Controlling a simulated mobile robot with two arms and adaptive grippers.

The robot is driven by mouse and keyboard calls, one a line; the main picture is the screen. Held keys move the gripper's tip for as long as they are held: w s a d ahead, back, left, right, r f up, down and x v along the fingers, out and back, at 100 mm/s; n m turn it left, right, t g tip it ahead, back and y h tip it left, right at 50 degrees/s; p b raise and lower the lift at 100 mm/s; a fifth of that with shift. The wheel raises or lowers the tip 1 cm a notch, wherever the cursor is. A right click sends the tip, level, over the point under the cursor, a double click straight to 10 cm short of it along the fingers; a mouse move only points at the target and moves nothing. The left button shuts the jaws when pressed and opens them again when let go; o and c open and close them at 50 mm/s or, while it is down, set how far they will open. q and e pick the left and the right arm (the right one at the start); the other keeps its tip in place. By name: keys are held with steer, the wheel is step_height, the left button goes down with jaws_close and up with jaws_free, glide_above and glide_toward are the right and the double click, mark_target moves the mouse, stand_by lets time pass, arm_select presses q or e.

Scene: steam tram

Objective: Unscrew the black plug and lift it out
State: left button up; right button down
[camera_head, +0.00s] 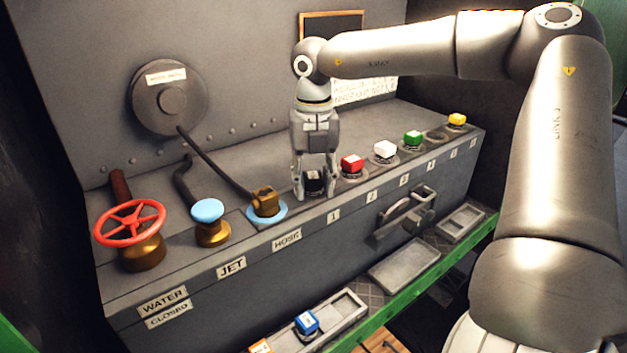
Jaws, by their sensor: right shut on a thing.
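The black plug (314,183) sits at the position above the label 1 on the grey sloped console (225,170). My right gripper (314,190) reaches down over it from above, with a finger on each side, and is shut on it. The fingers hide the plug's sides, and I cannot tell whether it is still seated in its hole. My left gripper is not in view.
Red (351,166), white (385,151), green (412,140) and yellow (456,121) plugs stand to the right. A brass hose fitting (265,202) is close on the left, beyond it a blue-topped knob (208,212) and red handwheel (130,222). A blue plug (306,322) lies in a lower tray.

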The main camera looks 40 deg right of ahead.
mark_target(314, 177)
steer(key=shift+n, duration=0.4)
steer(key=shift+r, duration=0.15)
steer(key=shift+r+p, duration=2.2)
steer(key=shift+r, duration=1.45)
